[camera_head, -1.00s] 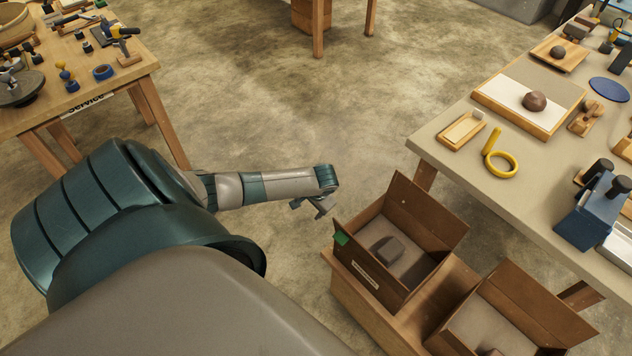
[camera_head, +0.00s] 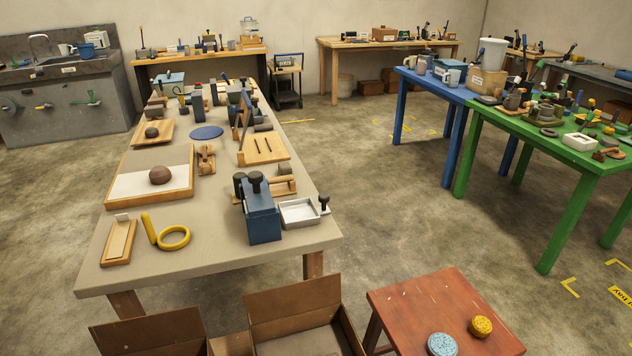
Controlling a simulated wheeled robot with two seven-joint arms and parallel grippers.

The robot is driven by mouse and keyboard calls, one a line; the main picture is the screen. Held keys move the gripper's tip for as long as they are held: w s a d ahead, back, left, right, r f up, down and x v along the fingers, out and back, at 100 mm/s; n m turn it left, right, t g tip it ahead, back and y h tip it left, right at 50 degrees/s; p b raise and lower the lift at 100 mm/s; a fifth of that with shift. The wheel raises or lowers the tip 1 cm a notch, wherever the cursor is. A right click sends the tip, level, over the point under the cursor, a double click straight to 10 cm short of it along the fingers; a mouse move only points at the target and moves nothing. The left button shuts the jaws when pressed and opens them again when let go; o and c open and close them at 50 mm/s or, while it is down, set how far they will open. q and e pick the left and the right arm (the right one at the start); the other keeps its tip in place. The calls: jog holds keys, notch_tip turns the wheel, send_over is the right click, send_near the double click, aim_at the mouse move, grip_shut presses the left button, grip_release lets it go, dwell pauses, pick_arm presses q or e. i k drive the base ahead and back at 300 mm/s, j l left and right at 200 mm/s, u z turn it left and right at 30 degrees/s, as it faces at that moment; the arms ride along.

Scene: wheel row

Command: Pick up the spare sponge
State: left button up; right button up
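A yellow round sponge-like piece (camera_head: 481,326) and a light blue speckled round piece (camera_head: 442,345) lie apart on a reddish-brown stool (camera_head: 410,300) at the bottom right. Both look like sponges; I cannot tell which is the spare one. The blue piece is close to the lower edge of the picture. Neither of my grippers is in view.
A long beige table (camera_head: 215,248) with clay, tools and a blue box (camera_head: 262,215) stands left of the stool. Open brown boxes (camera_head: 290,300) are at the bottom. A green table (camera_head: 545,148) stands at the right. Floor between it and the stool is clear.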

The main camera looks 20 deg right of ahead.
aim_at(481, 326)
jog(key=z, duration=2.15)
jog(key=k+j, duration=0.1)
jog(key=j, duration=0.6)
jog(key=k+z, duration=0.15)
jog(key=z, duration=0.2)
jog(key=i+u, duration=0.1)
jog(key=u, duration=0.25)
